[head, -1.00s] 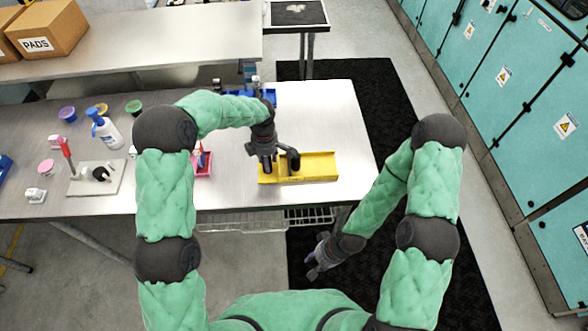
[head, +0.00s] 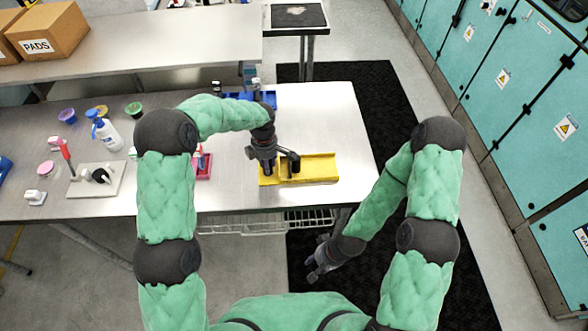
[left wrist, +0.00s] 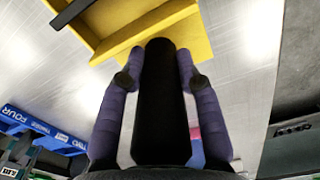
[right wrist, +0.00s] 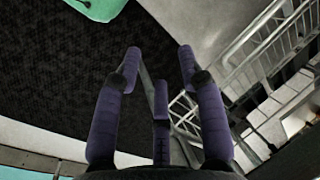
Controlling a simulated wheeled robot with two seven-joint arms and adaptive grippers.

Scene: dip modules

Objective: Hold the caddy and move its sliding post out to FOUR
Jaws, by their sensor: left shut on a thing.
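The yellow caddy (head: 318,169) lies on the steel table near its right end. It also shows at the top of the left wrist view (left wrist: 185,38). My left gripper (head: 268,170) points down at the caddy's left end. Its fingers are closed around a thick black upright grip (left wrist: 160,100), which looks like the caddy's handle. A dark post (head: 294,165) stands in the caddy just right of the gripper. Its exact slot is hidden. My right gripper (head: 318,268) hangs low beyond the table's front edge. Its fingers (right wrist: 160,75) are apart and empty.
A blue holder (left wrist: 35,125) with a FOUR label stands behind the gripper. A bottle (head: 107,132), small cups and a light board (head: 97,190) are further left. The table right of the caddy is clear.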

